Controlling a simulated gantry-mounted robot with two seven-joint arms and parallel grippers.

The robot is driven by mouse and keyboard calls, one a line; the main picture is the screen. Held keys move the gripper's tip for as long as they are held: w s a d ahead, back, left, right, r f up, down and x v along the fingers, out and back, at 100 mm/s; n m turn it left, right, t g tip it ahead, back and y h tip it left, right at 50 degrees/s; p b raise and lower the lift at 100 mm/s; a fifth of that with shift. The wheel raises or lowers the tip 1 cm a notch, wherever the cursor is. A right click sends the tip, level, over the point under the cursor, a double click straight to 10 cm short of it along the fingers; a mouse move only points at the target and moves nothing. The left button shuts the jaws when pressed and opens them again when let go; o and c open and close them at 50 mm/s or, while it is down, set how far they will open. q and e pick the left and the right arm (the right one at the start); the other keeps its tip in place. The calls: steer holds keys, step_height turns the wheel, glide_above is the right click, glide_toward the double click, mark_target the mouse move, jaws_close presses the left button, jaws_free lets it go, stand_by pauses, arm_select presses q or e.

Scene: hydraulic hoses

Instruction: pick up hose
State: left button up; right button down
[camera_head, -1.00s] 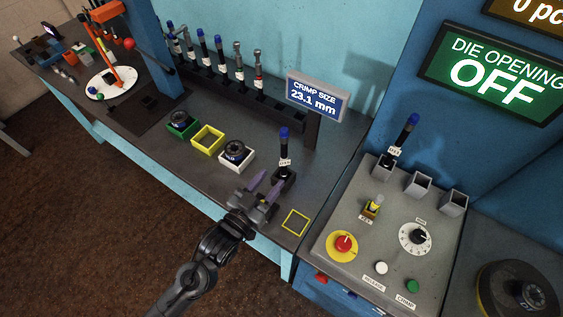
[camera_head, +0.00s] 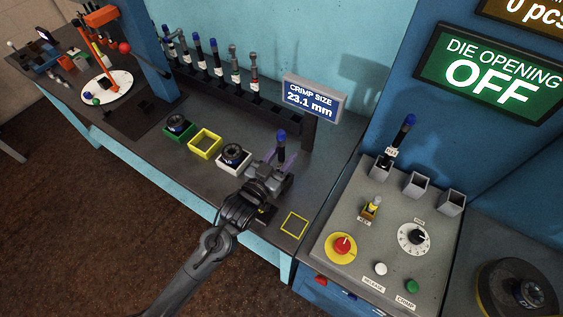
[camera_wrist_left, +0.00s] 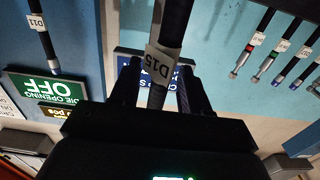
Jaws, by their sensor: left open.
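A short black hose (camera_head: 281,150) with a blue cap stands upright on the bench by the crimp-size sign. In the left wrist view the hose (camera_wrist_left: 172,30), with a white tag reading D15, runs between the two open fingers (camera_wrist_left: 160,90). I cannot tell whether the fingers touch it. Several other hoses (camera_head: 215,55) stand in a row in the rack behind. Another blue-capped hose (camera_head: 403,132) stands in a grey holder on the control panel, its tag reading D11 in the wrist view.
The crimp-size sign (camera_head: 314,96) stands close behind the gripper. Green (camera_head: 178,127), yellow (camera_head: 205,142) and white (camera_head: 233,158) square trays lie to the left. A yellow square outline (camera_head: 294,225) on the bench is empty. The control panel (camera_head: 350,215) is to the right.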

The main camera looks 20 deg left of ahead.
arm_select(q)
jaws_close()
steer(key=shift+r, duration=0.1)
stand_by(0.3)
